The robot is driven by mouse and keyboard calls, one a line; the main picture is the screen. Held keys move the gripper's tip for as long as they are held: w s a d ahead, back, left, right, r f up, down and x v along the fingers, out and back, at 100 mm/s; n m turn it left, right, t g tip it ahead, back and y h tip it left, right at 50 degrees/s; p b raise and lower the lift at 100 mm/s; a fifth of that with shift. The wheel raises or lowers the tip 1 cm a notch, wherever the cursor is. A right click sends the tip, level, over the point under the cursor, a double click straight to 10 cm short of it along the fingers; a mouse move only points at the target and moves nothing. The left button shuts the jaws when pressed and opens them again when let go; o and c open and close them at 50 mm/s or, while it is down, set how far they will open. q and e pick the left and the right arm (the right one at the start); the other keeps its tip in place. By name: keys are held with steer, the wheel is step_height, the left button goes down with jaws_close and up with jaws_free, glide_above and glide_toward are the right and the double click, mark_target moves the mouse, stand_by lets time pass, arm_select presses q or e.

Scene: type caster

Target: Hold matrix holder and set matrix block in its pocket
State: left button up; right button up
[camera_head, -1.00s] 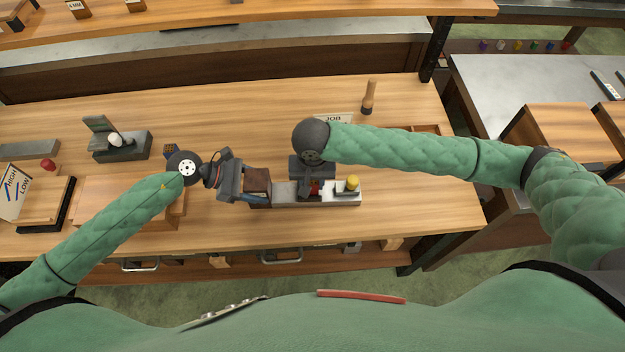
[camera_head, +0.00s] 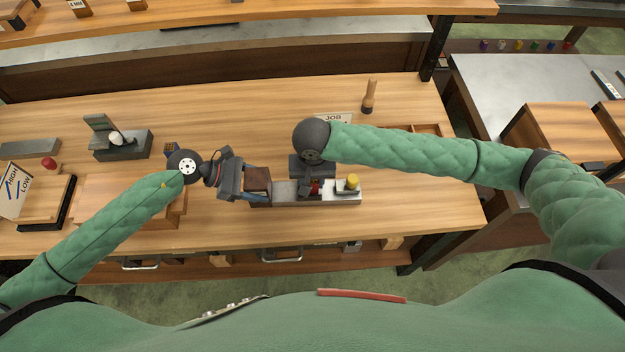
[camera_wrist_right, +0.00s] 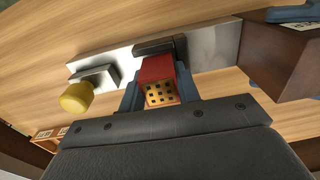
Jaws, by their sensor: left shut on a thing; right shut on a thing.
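The matrix holder is a long grey metal bar with a yellow knob at its right end and a brown block at its left end; its bar (camera_head: 284,193) lies near the front of the bench and also shows in the right wrist view (camera_wrist_right: 112,58). My left gripper (camera_head: 252,190) is shut on the brown end. My right gripper (camera_head: 313,188) is above the bar, pointing down, shut on the matrix block (camera_wrist_right: 158,82), red with a gold face of dark square holes. The block's far end meets a dark bracket on the bar; how deep it sits is hidden.
The yellow knob (camera_head: 353,181) stands close right of my right gripper. A wooden-handled tool (camera_head: 369,98) and a JOB card (camera_head: 335,119) are behind. A grey fixture (camera_head: 122,143) stands at the left, beyond a wooden board. The bench's middle back is clear.

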steer(key=shift+s+d+f, duration=0.15)
steer(key=shift+s+f, duration=0.05)
steer(key=shift+f, duration=0.45)
steer(key=shift+s+d+f, duration=0.1)
steer(key=shift+s+f, duration=0.05)
steer(key=shift+f, duration=0.45)
steer(key=o, duration=0.9)
steer(key=shift+c, duration=0.2)
steer(key=shift+o, duration=0.6)
steer(key=shift+a+r, duration=0.1)
steer(key=shift+r, duration=0.5)
steer(key=shift+o, duration=0.2)
step_height(320, 180, up, 13)
steer(key=shift+w, duration=0.2)
steer(key=shift+r, duration=0.1)
